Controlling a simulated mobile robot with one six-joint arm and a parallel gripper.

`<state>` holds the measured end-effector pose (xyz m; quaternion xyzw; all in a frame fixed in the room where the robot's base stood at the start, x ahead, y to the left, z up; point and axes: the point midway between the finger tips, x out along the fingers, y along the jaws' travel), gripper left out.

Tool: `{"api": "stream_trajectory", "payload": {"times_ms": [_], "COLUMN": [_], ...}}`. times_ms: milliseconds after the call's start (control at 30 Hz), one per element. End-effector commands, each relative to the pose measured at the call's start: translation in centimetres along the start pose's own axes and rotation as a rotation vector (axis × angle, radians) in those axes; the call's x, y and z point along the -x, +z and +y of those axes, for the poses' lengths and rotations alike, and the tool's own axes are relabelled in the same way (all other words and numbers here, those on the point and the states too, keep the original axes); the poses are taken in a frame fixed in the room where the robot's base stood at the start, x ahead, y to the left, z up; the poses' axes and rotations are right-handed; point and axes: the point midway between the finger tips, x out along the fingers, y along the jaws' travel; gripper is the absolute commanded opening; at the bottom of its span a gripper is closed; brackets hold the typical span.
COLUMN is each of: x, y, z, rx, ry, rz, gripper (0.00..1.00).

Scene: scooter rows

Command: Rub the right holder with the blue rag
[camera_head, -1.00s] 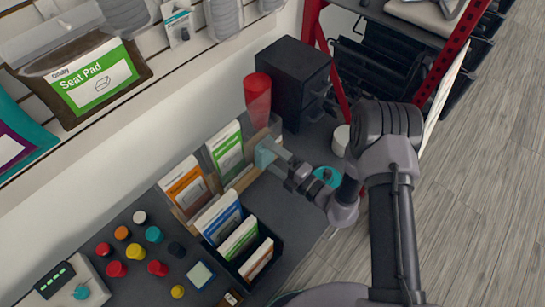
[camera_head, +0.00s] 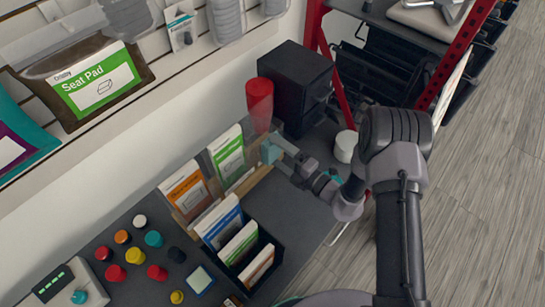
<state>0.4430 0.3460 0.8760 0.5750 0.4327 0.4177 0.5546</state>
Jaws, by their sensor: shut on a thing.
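My gripper (camera_head: 279,149) is shut on a small pale blue rag (camera_head: 266,154). The rag is at the right end of a wooden-based display stand (camera_head: 249,181), against or very close to the clear right holder (camera_head: 258,125). I cannot tell whether they touch. This clear panel appears empty, with a red cylinder (camera_head: 259,92) showing behind and through it. Left of it, a clear holder contains a green-and-white booklet (camera_head: 228,154), and a further one contains an orange-and-white booklet (camera_head: 185,189).
A black cabinet (camera_head: 295,78) stands behind the gripper. A black box (camera_head: 270,277) of booklets sits in front of the stand. Several coloured knobs (camera_head: 135,256) lie at left. A white round container (camera_head: 345,146) and red shelf frame (camera_head: 453,50) are at right.

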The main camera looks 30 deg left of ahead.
Motion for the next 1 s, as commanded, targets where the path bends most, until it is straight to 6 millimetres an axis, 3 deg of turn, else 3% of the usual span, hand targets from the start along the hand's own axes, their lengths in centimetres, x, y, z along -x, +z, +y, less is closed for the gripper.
{"api": "stream_trajectory", "payload": {"times_ms": [333, 500, 1000], "x": [-0.2, -0.1, -0.4], "y": [3.1, 3.6, -0.4], "z": [0.0, 0.2, 0.1], "rx": [0.002, 0.0, -0.001], "ry": [0.001, 0.001, 0.0], "rz": [-0.001, -0.001, 0.002], "gripper": [0.58, 0.58, 0.58]}}
